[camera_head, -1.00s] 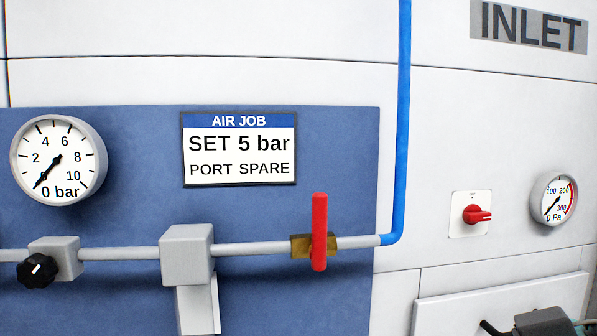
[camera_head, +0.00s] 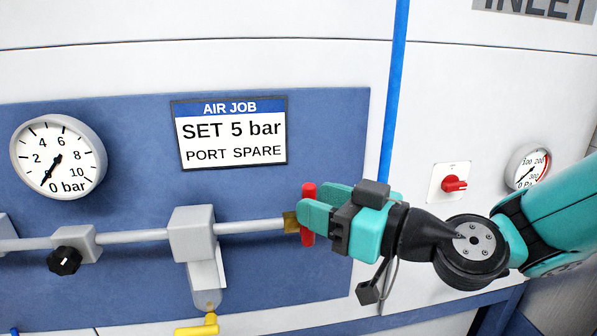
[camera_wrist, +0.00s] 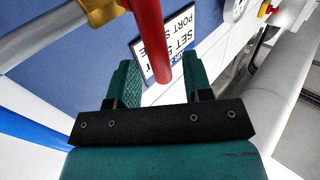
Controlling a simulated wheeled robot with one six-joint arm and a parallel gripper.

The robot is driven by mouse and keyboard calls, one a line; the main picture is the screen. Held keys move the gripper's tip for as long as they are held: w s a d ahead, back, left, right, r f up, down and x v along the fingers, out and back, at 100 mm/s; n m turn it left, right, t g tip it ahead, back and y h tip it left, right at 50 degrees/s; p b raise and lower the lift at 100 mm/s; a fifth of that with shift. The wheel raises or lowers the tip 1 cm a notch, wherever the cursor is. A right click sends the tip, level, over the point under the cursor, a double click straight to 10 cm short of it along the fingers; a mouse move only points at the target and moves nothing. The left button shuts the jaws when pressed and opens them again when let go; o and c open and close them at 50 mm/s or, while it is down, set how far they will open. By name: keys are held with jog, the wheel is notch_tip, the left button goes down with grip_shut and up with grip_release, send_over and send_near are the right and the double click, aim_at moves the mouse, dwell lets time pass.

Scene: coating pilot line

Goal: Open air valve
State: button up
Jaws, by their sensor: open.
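The air valve's red lever (camera_head: 309,190) stands upright, across the grey pipe (camera_head: 250,226), on a brass valve body (camera_head: 290,222). My gripper (camera_head: 309,214) reaches in from the right and covers the lever's middle in the head view. In the wrist view the red lever (camera_wrist: 150,35) comes down from the top, and its end shows in the gap between the two teal fingers of my gripper (camera_wrist: 161,75). The gripper is open, with clear space beside the lever. Contact with a finger cannot be told. The brass body (camera_wrist: 98,10) is at the wrist view's top left.
The round gauge (camera_head: 58,157) has its needle at 0 bar. A sign (camera_head: 230,133) reads "SET 5 bar, PORT SPARE". A black knob (camera_head: 65,260) is on the pipe at left, and a yellow handle (camera_head: 198,328) is below. A blue hose (camera_head: 395,90) runs up behind my gripper.

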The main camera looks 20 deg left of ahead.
jog(key=p+x, duration=0.1)
jog(key=x, duration=0.1)
jog(key=shift+w+a+r, duration=0.1)
jog(key=shift+a+r, duration=0.1)
jog(key=shift+a, duration=0.15)
jog(key=shift+w+a+f+p, duration=0.15)
jog(key=shift+a+f+p, duration=0.15)
jog(key=shift+a, duration=0.3)
grip_shut()
